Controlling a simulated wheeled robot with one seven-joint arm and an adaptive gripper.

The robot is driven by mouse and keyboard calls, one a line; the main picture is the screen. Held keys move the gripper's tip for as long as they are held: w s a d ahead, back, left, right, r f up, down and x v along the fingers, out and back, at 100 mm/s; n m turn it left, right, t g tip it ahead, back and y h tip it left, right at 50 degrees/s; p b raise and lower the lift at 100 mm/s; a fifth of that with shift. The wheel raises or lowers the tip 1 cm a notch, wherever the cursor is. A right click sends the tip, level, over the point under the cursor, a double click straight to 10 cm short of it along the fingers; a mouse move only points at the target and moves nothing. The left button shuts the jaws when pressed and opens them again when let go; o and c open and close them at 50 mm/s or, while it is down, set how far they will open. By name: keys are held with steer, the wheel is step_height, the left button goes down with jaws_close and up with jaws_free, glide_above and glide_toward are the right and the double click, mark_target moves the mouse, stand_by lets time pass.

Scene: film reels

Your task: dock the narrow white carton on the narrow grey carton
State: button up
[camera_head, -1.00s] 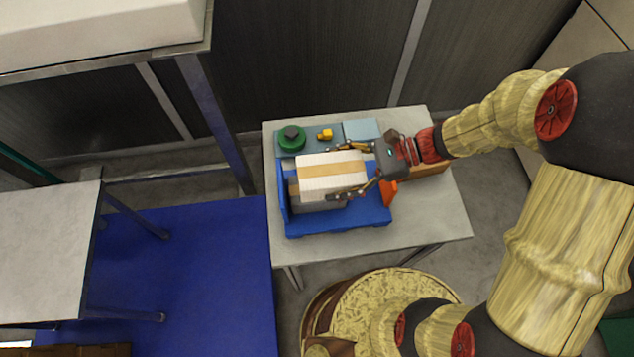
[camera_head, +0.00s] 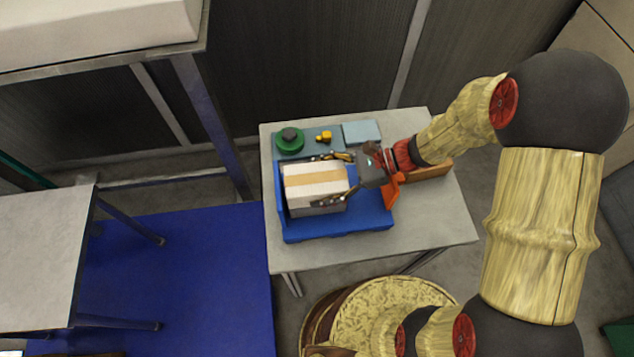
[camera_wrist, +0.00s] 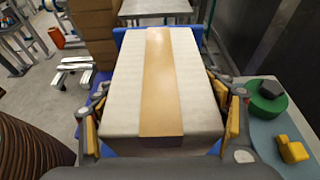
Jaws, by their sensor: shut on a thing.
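The white carton (camera_head: 302,179) has a tan stripe along its top. It is held between the fingers of my gripper (camera_head: 333,178) over the blue tray. In the wrist view, the white carton (camera_wrist: 115,85) fills the middle, with a finger of my gripper (camera_wrist: 160,112) along each side. The grey carton (camera_head: 314,211) is mostly hidden beneath the white one, with only a low strip of its front showing. The two look roughly lined up, but I cannot tell whether they touch.
The blue tray (camera_head: 372,214) stands on a small grey table (camera_head: 432,215). Behind it are a green reel (camera_head: 289,143), a yellow piece (camera_head: 324,136) and a pale blue block (camera_head: 361,131). An orange piece (camera_head: 391,191) is at the tray's right. The tray's right part is clear.

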steer(key=shift+f, duration=0.1)
steer(key=o, duration=1.4)
steer(key=shift+o, duration=0.5)
steer(key=p+v, duration=0.3)
steer(key=v, duration=0.9)
steer(key=s+d+r+n+t+h, duration=0.4)
steer(key=s+d+r+n+h, duration=0.1)
steer(key=r, duration=0.4)
steer(key=s+d+r+n+t+h, duration=0.4)
steer(key=d+r+n+h, duration=0.3)
steer(key=r+n, duration=0.3)
steer(key=shift+s+r+t+h, duration=0.3)
steer(key=shift+s+r+h, duration=0.05)
steer(key=shift+s+h, duration=0.15)
